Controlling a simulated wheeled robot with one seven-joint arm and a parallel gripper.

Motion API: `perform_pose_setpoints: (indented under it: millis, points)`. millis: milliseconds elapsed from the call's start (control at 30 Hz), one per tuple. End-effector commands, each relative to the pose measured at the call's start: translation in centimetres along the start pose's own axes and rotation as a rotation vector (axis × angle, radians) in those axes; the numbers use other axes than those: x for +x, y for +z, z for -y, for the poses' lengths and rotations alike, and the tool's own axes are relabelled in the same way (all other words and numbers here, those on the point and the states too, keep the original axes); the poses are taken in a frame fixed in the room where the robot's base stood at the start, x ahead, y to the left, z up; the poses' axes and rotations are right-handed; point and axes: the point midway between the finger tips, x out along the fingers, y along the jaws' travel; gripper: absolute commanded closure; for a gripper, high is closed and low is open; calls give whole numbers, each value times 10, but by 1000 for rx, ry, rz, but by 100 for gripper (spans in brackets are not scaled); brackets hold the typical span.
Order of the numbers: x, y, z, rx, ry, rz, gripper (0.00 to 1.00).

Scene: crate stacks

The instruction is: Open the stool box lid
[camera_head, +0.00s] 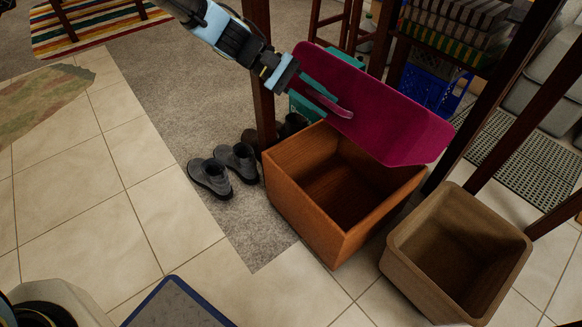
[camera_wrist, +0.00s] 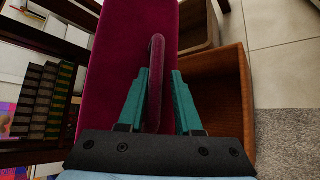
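The stool box (camera_head: 300,205) is an orange-brown open box on the floor, its inside visible and empty. Its magenta lid (camera_head: 400,115) stands raised and tilted along the far side of the opening. A long pink handle (camera_head: 328,102) is on the lid's face. My gripper (camera_head: 297,84) is at the left end of the lid, by the handle. In the wrist view my teal fingers (camera_wrist: 160,74) are apart, with the handle (camera_wrist: 156,85) between them and a gap on its right side. The lid (camera_wrist: 120,60) lies behind the fingers and the box (camera_wrist: 232,95) is to the right.
An empty brown bin (camera_head: 405,258) stands just right of the box. Dark shoes (camera_head: 225,168) stand on the grey carpet to its left. Dark wooden posts (camera_head: 262,100) and a shelf with stacked boxes (camera_head: 455,35) stand behind.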

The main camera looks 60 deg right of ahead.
Motion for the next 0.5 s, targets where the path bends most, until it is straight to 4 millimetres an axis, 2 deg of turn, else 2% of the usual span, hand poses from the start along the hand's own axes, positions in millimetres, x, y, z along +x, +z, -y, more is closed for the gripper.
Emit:
perform_pose_setpoints:
  millis: [33, 100, 500]
  points:
    - [4, -5, 16, 9, 16, -1, 68]
    - [5, -7, 29, 31, 37, 0, 68]
    - [16, -16, 89, 137, 141, 0, 68]
